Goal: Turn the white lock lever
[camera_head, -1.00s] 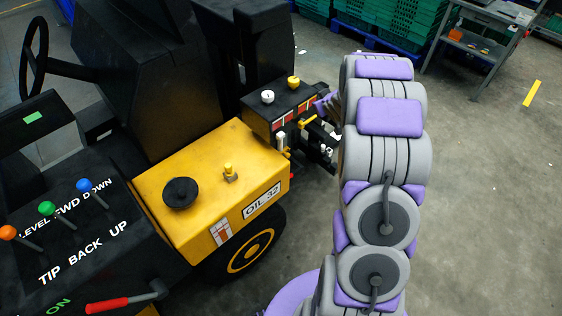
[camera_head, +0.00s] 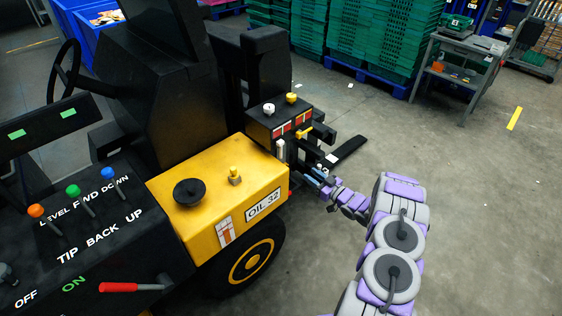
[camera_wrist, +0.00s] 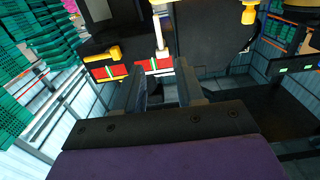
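The white lock lever (camera_head: 281,149) stands upright at the near corner of the black box with red panels on the vehicle. In the wrist view the white lever (camera_wrist: 159,35) shows above and beyond my fingertips. My gripper (camera_head: 317,178) is just right of and below the lever in the head view, in front of the box. In the wrist view my gripper (camera_wrist: 160,74) is open and empty, with a gap between its two fingers. The lever appears apart from the fingers.
A yellow lever (camera_head: 303,133) sits on the same box, right of the white one. A yellow cover marked OIL 32 (camera_head: 265,204) lies to the left. Black forks (camera_head: 350,150) reach out behind my gripper. Open floor (camera_head: 480,220) is at the right.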

